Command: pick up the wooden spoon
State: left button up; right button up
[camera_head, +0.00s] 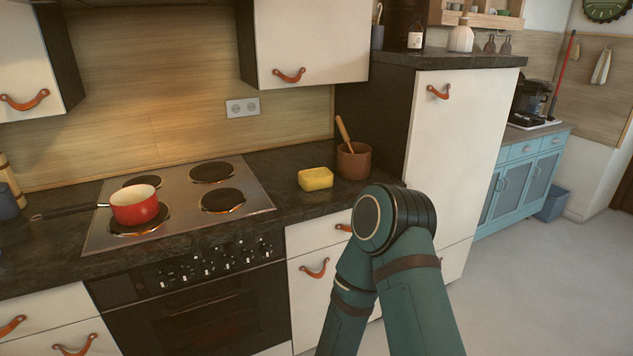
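The wooden spoon (344,133) stands tilted in a brown pot (354,161) on the dark countertop, right of the stove. Its handle sticks up above the rim and leans to the left; its lower end is hidden inside the pot. One of my arms, green, rises from the bottom of the view in front of the lower cabinets, its bent joint just below and right of the pot. Neither of my grippers shows in the head view.
A yellow sponge (315,179) lies left of the pot. A red saucepan (135,205) sits on the stove (181,201), its handle pointing left. A wall cabinet (312,42) hangs above, and a tall cabinet (453,150) stands right of the pot. Open floor (560,290) lies at right.

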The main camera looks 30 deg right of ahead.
aim_at(342, 128)
jog(key=i+l, duration=0.15)
jog(key=l, duration=0.2)
jog(key=i+l+u, duration=0.15)
jog(key=l, duration=0.25)
jog(key=i+l, duration=0.1)
jog(key=l, duration=0.25)
jog(key=i+l+u, duration=0.15)
jog(key=l, duration=0.65)
